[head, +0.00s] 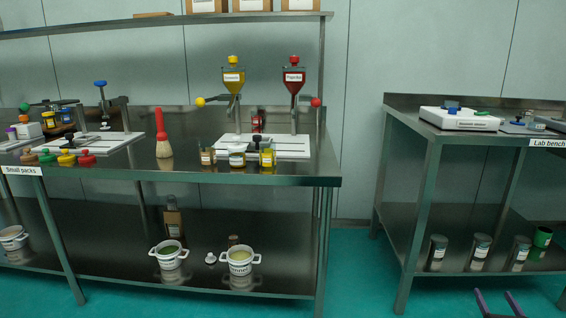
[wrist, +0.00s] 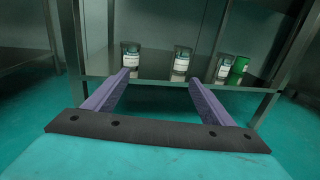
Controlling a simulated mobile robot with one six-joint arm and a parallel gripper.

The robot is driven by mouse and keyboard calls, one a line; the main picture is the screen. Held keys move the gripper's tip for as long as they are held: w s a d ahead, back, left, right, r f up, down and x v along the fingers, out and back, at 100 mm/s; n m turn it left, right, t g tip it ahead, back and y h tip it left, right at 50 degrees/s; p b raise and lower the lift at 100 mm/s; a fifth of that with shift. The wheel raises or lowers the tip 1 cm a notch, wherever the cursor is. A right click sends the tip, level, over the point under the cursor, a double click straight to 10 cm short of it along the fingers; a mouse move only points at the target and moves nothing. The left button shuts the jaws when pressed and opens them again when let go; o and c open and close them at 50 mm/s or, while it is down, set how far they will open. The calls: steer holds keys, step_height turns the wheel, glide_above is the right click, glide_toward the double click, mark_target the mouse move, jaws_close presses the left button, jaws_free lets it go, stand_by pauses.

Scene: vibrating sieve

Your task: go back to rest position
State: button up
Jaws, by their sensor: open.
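My gripper (head: 494,292) shows at the bottom right edge of the head view, in front of the lab bench (head: 430,143). Only its two purple fingers are in sight there; the rest of the arm is out of frame. In the wrist view my gripper (wrist: 159,79) has its purple fingers spread wide apart with nothing between them. It faces the bench's lower shelf (wrist: 153,82), which holds several labelled grey containers, one of them a jar (wrist: 130,57), and a green container (wrist: 237,71). I see no contact with any of them.
The long packing table (head: 250,178) at left carries two funnel dispensers, jars and a red-handled brush (head: 162,135). White pots stand on its lower shelf. A white device (head: 458,119) sits on the lab bench. The teal floor (head: 345,270) between the tables is clear.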

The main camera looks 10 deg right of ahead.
steer(key=w+a+r+n+t+y+p, duration=0.1)
steer(key=w+a+r+n+y+p, duration=0.15)
steer(key=w+a+p, duration=0.6)
steer(key=w+a+r+n+y+p, duration=0.1)
steer(key=w+a+n+y+p, duration=0.2)
steer(key=w+a, duration=1.1)
steer(key=w+a+n+g+y+p, duration=0.25)
steer(key=a+y+p, duration=0.35)
steer(key=a, duration=1.6)
steer(key=s+a+n+g+y+p, duration=0.2)
steer(key=s+a+n+p, duration=0.15)
steer(key=a, duration=0.85)
steer(key=s+a+n+g+y+p, duration=0.25)
steer(key=a+n+p, duration=0.2)
steer(key=a, duration=0.75)
steer(key=s+a+f+n+g+p, duration=0.1)
steer(key=s+a+n+g+p, duration=0.9)
steer(key=s+a, duration=0.85)
steer(key=s+d+n+g+h, duration=0.3)
steer(key=s+n, duration=0.4)
steer(key=s, duration=0.6)
steer(key=s+d+r+n+g+h, duration=0.1)
steer(key=s+d+n+h, duration=0.3)
steer(key=s+d+n, duration=0.4)
steer(key=shift+d+r+n+g+h, duration=0.3)
steer(key=shift+d+g, duration=0.3)
steer(key=shift+d, duration=0.45)
